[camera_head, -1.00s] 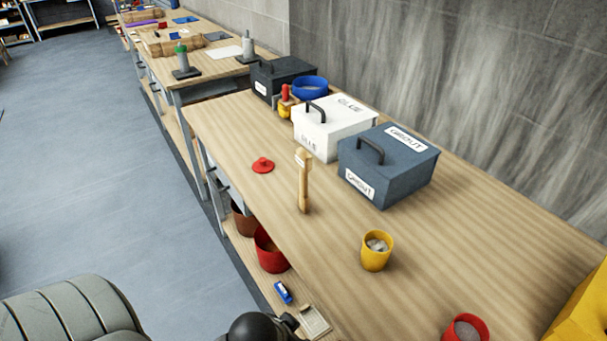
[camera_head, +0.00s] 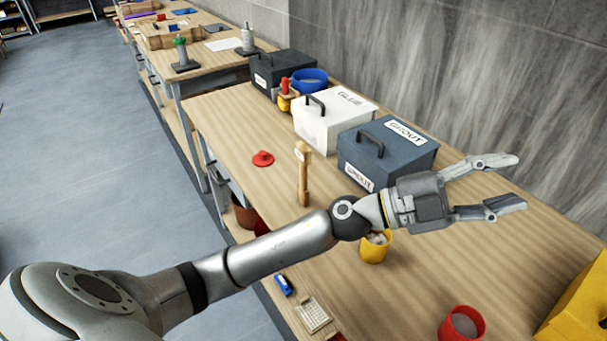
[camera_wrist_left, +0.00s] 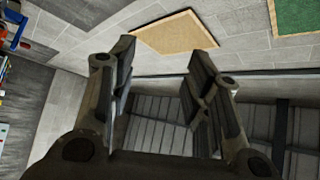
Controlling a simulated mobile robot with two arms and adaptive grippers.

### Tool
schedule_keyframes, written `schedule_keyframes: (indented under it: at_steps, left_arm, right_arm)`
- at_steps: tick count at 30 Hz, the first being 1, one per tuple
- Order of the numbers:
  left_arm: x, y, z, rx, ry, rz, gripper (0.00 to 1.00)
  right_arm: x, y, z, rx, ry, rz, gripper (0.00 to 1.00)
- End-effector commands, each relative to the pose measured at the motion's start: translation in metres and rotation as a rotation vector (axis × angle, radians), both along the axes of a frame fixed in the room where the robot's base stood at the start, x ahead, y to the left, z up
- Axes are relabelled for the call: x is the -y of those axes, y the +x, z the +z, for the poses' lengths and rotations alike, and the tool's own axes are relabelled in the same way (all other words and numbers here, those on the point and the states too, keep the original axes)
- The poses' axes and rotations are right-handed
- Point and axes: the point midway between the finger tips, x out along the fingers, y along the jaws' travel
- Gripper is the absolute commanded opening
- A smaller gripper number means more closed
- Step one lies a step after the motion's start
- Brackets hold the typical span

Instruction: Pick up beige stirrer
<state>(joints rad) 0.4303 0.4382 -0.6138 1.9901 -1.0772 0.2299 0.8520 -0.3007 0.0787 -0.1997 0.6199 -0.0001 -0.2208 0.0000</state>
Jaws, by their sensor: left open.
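The beige stirrer (camera_head: 303,172) is a wooden paddle standing upright on the bench (camera_head: 235,125), left of the blue-grey GROUT box in the head view. My left gripper (camera_head: 508,182) is open and empty. It is stretched out over the bench, to the right of the GROUT box and well away from the stirrer. In the left wrist view its two fingers (camera_wrist_left: 160,75) are spread with nothing between them, and that view faces the wall and ceiling; the stirrer does not show there. My right gripper is not in view.
The GROUT box (camera_head: 385,155), white GLUE box (camera_head: 333,120) and dark box (camera_head: 283,75) line the wall side. A red lid (camera_head: 263,158) lies left of the stirrer. A yellow cup (camera_head: 374,250) is partly behind my arm; a red cup (camera_head: 462,325) stands at front right.

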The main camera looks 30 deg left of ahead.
Motion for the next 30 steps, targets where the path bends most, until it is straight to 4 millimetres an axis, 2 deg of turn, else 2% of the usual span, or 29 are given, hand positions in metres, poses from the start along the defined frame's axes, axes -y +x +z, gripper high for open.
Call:
schedule_keyframes:
  at_steps: [1,4,6,8,11,14,15,17,18,21,24,25,27,30]
  left_arm:
    - [0.014,-0.004,-0.006,0.051,0.113,-0.077,0.45]
    - [0.032,-0.012,-0.036,0.100,0.371,-0.220,0.45]
    - [0.029,-0.009,-0.064,0.100,0.572,-0.291,0.45]
    - [0.017,-0.001,-0.089,0.078,0.752,-0.327,0.45]
    - [-0.024,0.020,-0.125,-0.008,1.059,-0.336,0.45]
    - [-0.090,0.048,-0.146,-0.151,1.359,-0.270,0.45]
    - [-0.122,0.059,-0.148,-0.222,1.467,-0.223,0.45]
    - [-0.170,0.072,-0.145,-0.341,1.613,-0.138,0.45]
    - [-0.201,0.078,-0.138,-0.421,1.693,-0.072,0.45]
    - [-0.270,0.085,-0.116,-0.619,1.845,0.094,0.45]
    - [-0.319,0.082,-0.093,-0.777,1.926,0.235,0.45]
    - [-0.329,0.081,-0.087,-0.814,1.940,0.270,0.45]
    - [-0.347,0.078,-0.077,-0.880,1.964,0.328,0.45]
    - [-0.361,0.075,-0.076,-0.929,1.977,0.367,0.45]
  right_arm:
    - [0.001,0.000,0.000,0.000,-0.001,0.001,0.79]
    - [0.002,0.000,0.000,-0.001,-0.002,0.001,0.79]
    - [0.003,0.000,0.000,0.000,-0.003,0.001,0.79]
    - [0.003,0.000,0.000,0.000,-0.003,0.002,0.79]
    - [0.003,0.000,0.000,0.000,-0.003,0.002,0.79]
    - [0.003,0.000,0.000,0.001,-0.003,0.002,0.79]
    - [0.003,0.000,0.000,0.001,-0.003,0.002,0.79]
    - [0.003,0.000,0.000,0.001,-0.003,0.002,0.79]
    - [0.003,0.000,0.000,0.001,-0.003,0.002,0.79]
    - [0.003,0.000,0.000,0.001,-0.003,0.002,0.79]
    - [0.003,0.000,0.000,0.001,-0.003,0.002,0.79]
    - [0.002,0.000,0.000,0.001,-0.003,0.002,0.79]
    - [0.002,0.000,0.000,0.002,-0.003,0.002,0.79]
    - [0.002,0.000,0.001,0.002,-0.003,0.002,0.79]
